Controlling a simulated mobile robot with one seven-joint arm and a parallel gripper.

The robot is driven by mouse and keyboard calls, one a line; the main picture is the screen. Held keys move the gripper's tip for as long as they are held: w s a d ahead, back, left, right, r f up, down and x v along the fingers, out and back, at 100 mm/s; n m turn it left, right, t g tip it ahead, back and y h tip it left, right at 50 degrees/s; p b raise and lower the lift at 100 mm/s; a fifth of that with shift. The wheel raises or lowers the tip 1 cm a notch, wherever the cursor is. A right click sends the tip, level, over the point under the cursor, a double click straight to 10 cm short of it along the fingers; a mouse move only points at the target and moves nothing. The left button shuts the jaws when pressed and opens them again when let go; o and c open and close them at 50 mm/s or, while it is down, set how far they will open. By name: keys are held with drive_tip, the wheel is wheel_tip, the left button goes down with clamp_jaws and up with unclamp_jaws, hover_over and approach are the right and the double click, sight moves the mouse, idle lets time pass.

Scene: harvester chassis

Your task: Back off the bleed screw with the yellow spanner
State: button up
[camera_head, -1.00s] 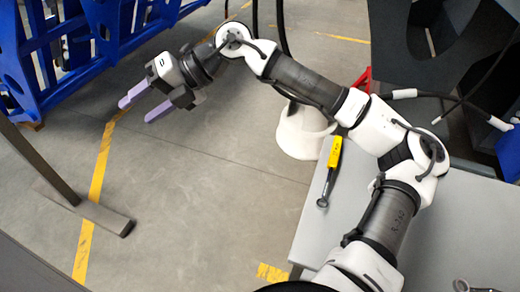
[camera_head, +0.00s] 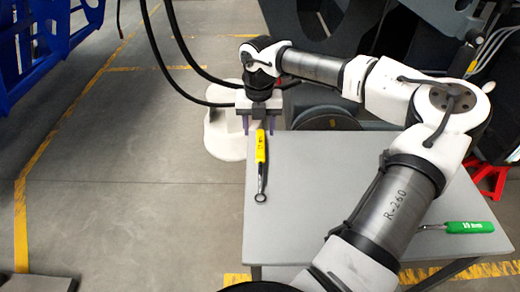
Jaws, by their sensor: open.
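The yellow spanner (camera_head: 261,147) lies on the left part of the grey table (camera_head: 300,225), near its left edge. Its yellow handle points away from me and its dark ring end points toward me. My gripper (camera_head: 259,126) points down over the far end of the yellow handle, with one purple finger on each side of it. The fingers are open; I cannot tell whether they touch the spanner or the table. I cannot make out the bleed screw in this view.
A green-handled spanner (camera_head: 468,227) lies at the table's right side, partly behind my arm. A white rounded base (camera_head: 226,140) stands on the floor beyond the table's left corner. Dark machinery (camera_head: 325,18) and a red stand (camera_head: 490,178) are behind. A blue frame (camera_head: 40,45) is at far left.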

sight(260, 148)
drive_tip(key=shift+s+d+f+p, duration=0.1)
drive_tip(key=shift+f+p, duration=0.4)
drive_tip(key=shift+f, duration=1.25)
drive_tip(key=shift+d+f+p, duration=0.1)
drive_tip(key=shift+f+p, duration=0.35)
drive_tip(key=shift+f, duration=1.25)
clamp_jaws()
